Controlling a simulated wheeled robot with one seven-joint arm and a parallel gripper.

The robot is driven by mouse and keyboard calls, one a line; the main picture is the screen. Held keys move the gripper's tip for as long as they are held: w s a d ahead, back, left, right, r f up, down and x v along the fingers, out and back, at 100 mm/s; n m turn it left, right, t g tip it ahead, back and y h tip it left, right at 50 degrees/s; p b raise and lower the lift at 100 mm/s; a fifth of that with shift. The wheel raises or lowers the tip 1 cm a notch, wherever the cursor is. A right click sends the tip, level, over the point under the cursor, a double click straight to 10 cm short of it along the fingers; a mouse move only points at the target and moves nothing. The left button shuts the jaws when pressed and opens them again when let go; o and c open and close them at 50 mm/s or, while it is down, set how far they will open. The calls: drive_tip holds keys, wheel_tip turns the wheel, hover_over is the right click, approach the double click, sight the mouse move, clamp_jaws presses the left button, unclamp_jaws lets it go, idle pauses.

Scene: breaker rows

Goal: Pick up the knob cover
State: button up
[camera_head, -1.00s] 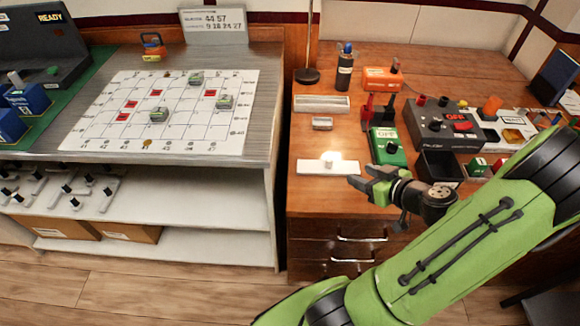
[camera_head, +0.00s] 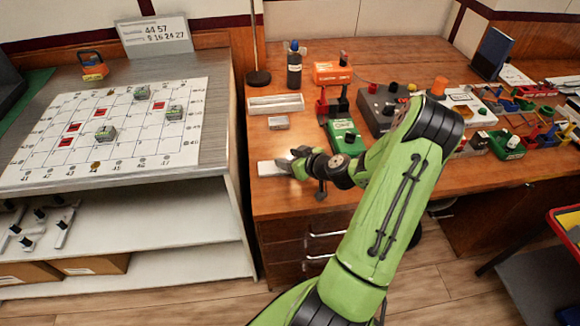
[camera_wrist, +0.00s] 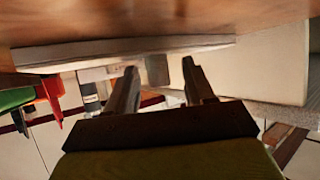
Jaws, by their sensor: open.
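I cannot clearly make out the knob cover now. A white pad (camera_head: 270,169) lies near the front left of the wooden desk, with its right part behind my gripper. In the wrist view, my gripper (camera_wrist: 160,68) has two dark fingers spread apart. A long pale strip, apparently the pad's edge (camera_wrist: 60,55), runs across that tilted view just beyond the fingertips.
A small grey block (camera_head: 278,122) and a long pale tray (camera_head: 276,104) lie behind the pad. A green meter (camera_head: 344,136) and a dark control box (camera_head: 378,108) stand to the right. A grey-topped bench with a marked grid sheet (camera_head: 60,155) is at left.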

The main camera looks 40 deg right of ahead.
clamp_jaws()
